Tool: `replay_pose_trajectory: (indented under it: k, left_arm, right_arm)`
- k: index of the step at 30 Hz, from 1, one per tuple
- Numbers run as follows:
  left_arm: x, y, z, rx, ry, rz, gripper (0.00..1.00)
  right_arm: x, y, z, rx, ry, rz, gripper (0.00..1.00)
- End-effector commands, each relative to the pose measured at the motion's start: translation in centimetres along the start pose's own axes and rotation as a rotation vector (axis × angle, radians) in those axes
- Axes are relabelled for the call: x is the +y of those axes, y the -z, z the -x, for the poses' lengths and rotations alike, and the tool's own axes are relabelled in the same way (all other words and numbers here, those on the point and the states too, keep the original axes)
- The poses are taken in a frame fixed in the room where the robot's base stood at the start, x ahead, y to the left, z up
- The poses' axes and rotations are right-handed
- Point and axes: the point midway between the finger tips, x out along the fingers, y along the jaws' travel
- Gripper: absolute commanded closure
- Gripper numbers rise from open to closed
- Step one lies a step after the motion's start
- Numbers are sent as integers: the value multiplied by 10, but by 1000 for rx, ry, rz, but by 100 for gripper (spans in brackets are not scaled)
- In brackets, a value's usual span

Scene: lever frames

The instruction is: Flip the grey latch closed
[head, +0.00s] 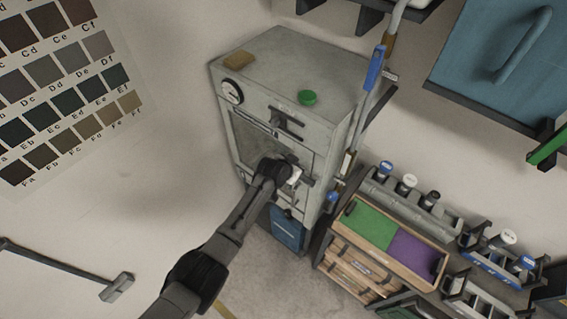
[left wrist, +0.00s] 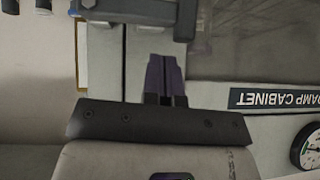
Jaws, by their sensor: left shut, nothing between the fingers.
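The grey cabinet (head: 335,100) stands against the wall, with a window door on its front. My left arm reaches up to the door, and my left gripper (head: 292,174) is at the door's right side, partly hidden by my own wrist. In the left wrist view the gripper's dark purple fingers (left wrist: 165,76) are shut together and empty. Just beyond the fingertips is a grey bar with a block (left wrist: 130,11), which looks like the grey latch. I cannot tell whether the fingers touch it. In the head view my wrist hides much of the latch area. My right gripper is not in view.
A "DAMP CABINET" label (left wrist: 290,99) and a gauge (head: 231,92) are on the cabinet front. A blue-handled tool (head: 375,68) and shelves with bottles and a tray (head: 345,238) stand to the right.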

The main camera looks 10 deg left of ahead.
Motion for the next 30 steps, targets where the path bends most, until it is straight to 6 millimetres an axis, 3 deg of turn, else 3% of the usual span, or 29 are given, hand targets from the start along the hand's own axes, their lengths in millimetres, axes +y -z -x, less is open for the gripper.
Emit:
replay_pose_trajectory:
  k: [1,3,18,30]
  left_arm:
    - [-2,12,12,0,0,0,100]
    - [-2,4,15,1,1,0,100]
    - [-4,4,78,1,1,0,100]
    - [-5,4,103,0,0,1,100]
  right_arm:
    - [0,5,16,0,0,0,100]
    - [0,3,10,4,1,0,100]
    - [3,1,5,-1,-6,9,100]
    - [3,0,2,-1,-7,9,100]
